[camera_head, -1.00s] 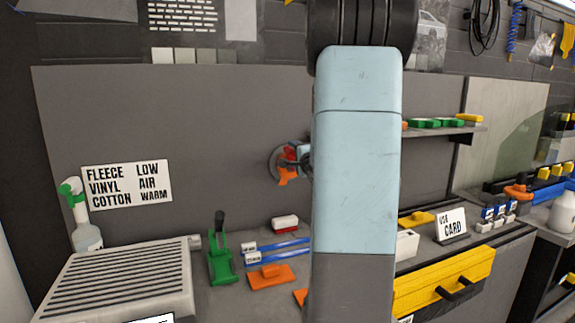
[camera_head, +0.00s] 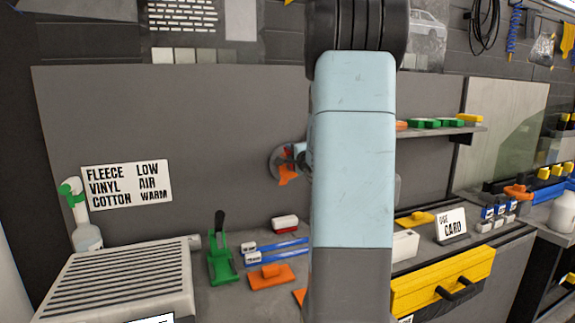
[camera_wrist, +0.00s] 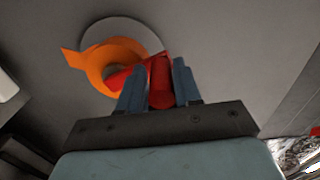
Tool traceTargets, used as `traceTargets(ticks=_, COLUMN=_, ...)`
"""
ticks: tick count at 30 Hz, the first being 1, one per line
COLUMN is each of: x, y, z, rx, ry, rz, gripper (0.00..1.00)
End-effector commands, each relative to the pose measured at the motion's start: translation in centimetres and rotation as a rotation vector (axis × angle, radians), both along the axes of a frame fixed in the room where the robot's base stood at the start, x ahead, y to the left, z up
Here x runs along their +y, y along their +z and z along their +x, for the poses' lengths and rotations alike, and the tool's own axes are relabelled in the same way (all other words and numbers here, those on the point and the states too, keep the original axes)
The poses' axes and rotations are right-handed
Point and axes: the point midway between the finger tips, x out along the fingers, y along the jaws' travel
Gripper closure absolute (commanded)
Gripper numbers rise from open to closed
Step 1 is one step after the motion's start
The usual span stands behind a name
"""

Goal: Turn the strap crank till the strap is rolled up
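The strap crank is on the grey upright panel, with a pale round disc behind it. Its red handle (camera_wrist: 160,84) shows in the wrist view between the blue fingers of my gripper (camera_wrist: 158,82). The fingers lie against both sides of the handle. The orange strap (camera_wrist: 112,60) curls around the crank's middle in the wrist view, with a short free tail at its left. In the head view the strap (camera_head: 287,172) hangs at the left edge of my arm. My arm hides most of the crank and gripper there.
Below the panel, the bench holds a green stand tool (camera_head: 220,260), an orange block (camera_head: 271,276), blue strips (camera_head: 278,249) and a slatted box (camera_head: 125,283). A shelf (camera_head: 445,131) sticks out right of my arm.

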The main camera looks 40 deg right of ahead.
Motion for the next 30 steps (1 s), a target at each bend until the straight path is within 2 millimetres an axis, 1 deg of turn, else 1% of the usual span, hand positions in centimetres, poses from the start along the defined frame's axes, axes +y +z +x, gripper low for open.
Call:
traceTargets(ticks=1, x=0.0, y=0.0, z=0.0, rx=0.000, ry=0.000, rz=0.000, gripper=0.72)
traceTargets(ticks=6, x=0.0, y=0.0, z=0.0, rx=0.001, ry=0.000, rz=0.000, gripper=0.87)
traceTargets(ticks=14, x=0.0, y=-0.1, z=0.0, rx=0.002, ry=0.000, rz=0.000, gripper=0.87)
traceTargets(ticks=18, x=0.3, y=-0.6, z=0.0, rx=0.015, ry=0.000, rz=-0.041, gripper=0.86)
traceTargets(ticks=26, x=1.5, y=-1.9, z=0.2, rx=0.056, ry=-0.001, rz=-0.204, gripper=0.74)
traceTargets(ticks=30, x=2.0, y=-2.5, z=0.4, rx=0.078, ry=-0.001, rz=-0.291, gripper=0.72)
